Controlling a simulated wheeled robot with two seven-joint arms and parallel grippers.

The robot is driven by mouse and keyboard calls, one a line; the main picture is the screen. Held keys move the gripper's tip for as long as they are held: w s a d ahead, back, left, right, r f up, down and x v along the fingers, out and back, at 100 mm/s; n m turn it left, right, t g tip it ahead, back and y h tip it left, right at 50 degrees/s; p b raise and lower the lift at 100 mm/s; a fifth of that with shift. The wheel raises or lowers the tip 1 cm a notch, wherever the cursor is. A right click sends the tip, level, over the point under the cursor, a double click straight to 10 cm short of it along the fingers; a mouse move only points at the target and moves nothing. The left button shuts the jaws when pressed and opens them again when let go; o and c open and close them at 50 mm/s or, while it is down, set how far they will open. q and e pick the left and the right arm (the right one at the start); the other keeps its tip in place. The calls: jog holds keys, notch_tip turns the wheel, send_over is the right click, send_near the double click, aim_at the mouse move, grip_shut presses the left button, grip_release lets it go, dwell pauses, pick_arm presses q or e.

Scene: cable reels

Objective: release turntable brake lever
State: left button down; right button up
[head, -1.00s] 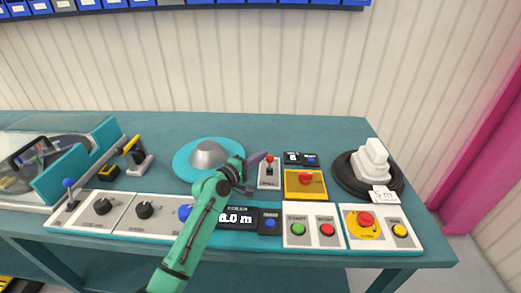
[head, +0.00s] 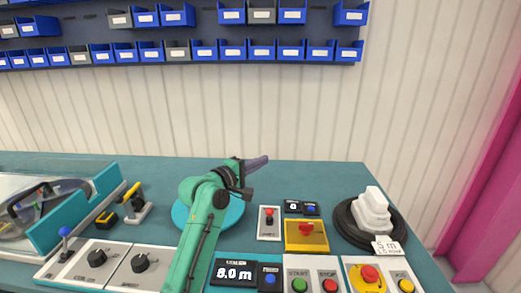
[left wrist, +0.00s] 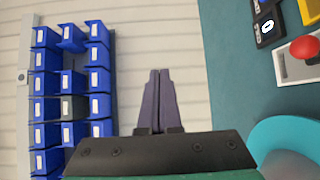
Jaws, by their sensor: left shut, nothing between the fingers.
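The teal turntable disc (head: 232,219) lies on the bench, partly hidden behind my left arm; its rim also shows in the left wrist view (left wrist: 290,140). A red-knobbed lever (head: 269,214) stands on a white plate just right of the disc. Its red knob is at the right edge of the left wrist view (left wrist: 304,47). My left gripper (head: 265,161) is shut and empty, raised above the disc and apart from the lever; its dark fingers (left wrist: 159,75) touch in the left wrist view. My right gripper is out of view. I cannot read any brake label.
A yellow-handled lever (head: 131,193) and a blue-knobbed lever (head: 64,234) are on the left. Blue bins (head: 204,50) hang on the wall.

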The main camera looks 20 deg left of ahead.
pick_arm(q)
notch_tip(320, 180, up, 4)
jog(key=shift+f, duration=0.1)
dwell(0.4)
